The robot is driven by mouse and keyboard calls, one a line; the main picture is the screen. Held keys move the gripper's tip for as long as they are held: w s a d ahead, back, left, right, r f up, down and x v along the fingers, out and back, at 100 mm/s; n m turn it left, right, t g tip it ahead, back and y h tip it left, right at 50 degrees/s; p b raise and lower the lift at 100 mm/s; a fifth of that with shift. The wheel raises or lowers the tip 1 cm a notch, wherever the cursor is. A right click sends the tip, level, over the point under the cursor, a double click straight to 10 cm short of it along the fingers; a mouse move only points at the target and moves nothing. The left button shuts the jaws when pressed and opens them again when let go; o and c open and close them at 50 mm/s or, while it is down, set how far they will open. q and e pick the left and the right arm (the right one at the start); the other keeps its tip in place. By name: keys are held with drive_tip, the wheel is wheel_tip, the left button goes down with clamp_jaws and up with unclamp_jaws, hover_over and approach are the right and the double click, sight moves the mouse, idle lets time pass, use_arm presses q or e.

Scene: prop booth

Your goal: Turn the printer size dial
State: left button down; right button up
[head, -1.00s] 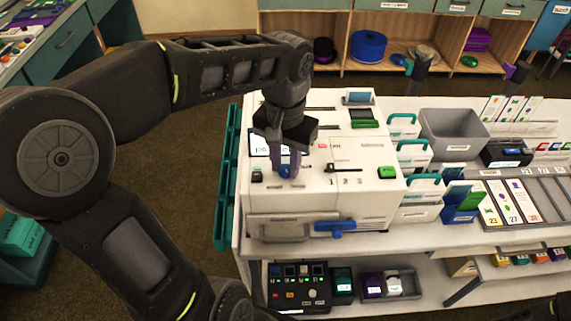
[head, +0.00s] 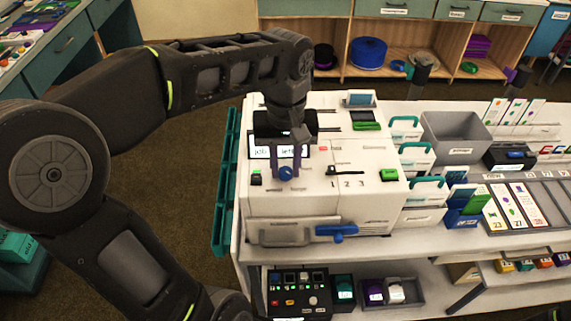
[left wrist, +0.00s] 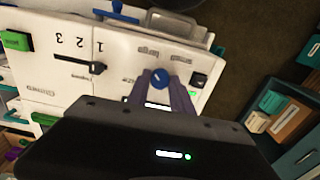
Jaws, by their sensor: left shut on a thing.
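The white printer (head: 360,214) stands at the left end of the table. Its blue round dial (head: 285,173) is on the front part of the top, below a small lit display (head: 263,152). My left gripper (head: 287,168) points down with its purple fingers shut on the dial. My right gripper is not in view.
A black slider (head: 345,171) with marks 1, 2, 3 and a green button (head: 389,174) sit right of the dial. A blue lever (head: 337,231) is on the printer's front. Card holders and a grey bin (head: 455,132) stand to the right.

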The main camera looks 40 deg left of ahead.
sight(286, 171)
use_arm(q)
drive_tip(key=c, duration=1.1)
unclamp_jaws()
drive_tip(key=shift+r, duration=0.6)
wheel_tip(286, 171, up, 6)
drive_tip(key=shift+f+p, duration=0.1)
drive_tip(key=shift+p, duration=1.1)
drive_tip(key=shift+r+p, duration=0.45)
drive_tip(key=shift+r, duration=0.05)
drive_tip(key=shift+f, duration=0.1)
